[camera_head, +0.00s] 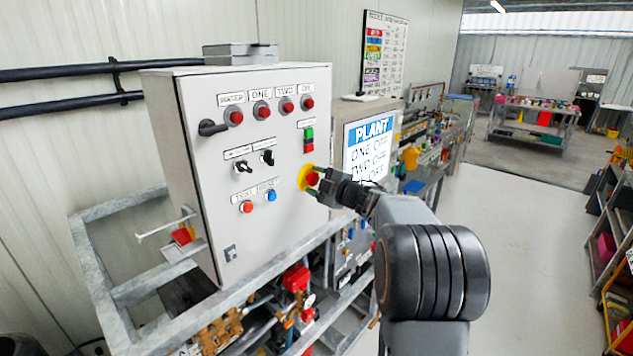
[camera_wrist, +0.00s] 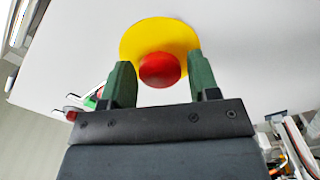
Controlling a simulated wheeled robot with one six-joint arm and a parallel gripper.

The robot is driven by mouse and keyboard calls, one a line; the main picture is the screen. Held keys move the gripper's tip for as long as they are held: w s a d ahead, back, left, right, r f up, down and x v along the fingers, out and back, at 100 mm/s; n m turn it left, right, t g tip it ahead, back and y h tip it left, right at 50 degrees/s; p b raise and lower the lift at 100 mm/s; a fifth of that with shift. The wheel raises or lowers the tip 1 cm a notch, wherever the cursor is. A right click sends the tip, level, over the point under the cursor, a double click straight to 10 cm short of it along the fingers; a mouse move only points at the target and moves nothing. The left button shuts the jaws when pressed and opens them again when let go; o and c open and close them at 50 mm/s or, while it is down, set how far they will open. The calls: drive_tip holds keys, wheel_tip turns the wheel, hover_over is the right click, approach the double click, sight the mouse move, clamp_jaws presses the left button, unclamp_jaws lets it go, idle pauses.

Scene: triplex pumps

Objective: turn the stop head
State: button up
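The stop head is a red round knob (camera_head: 312,179) on a yellow disc (camera_head: 303,177), low on the right side of the grey control panel (camera_head: 215,140). In the wrist view the red head (camera_wrist: 160,70) sits in front of the yellow disc (camera_wrist: 160,37). My gripper (camera_head: 316,182) is at the head, its fingers pointing at the panel. In the wrist view my gripper (camera_wrist: 160,78) is open, one green finger on each side of the head. Gaps show between the head and both fingers.
A green and red switch (camera_head: 309,140) is just above the stop head. Black knobs, red lamps, and an orange (camera_head: 247,207) and a blue button (camera_head: 271,196) are to its left. A PLANT screen (camera_head: 368,148) stands right behind my wrist. A metal frame (camera_head: 230,298) runs below the panel.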

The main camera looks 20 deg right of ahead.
drive_tip(key=c, duration=0.7)
drive_tip(key=shift+o, duration=0.2)
drive_tip(key=shift+r+m+p, duration=0.35)
drive_tip(key=shift+m+p, duration=0.65)
drive_tip(key=shift+p, duration=0.2)
drive_tip(key=shift+f+m+p, duration=0.1)
drive_tip(key=shift+m+p, duration=0.9)
drive_tip(key=shift+m, duration=0.2)
drive_tip(key=shift+f+m, duration=0.25)
drive_tip(key=shift+m, duration=0.35)
drive_tip(key=o, duration=0.9)
drive_tip(key=shift+o, duration=0.2)
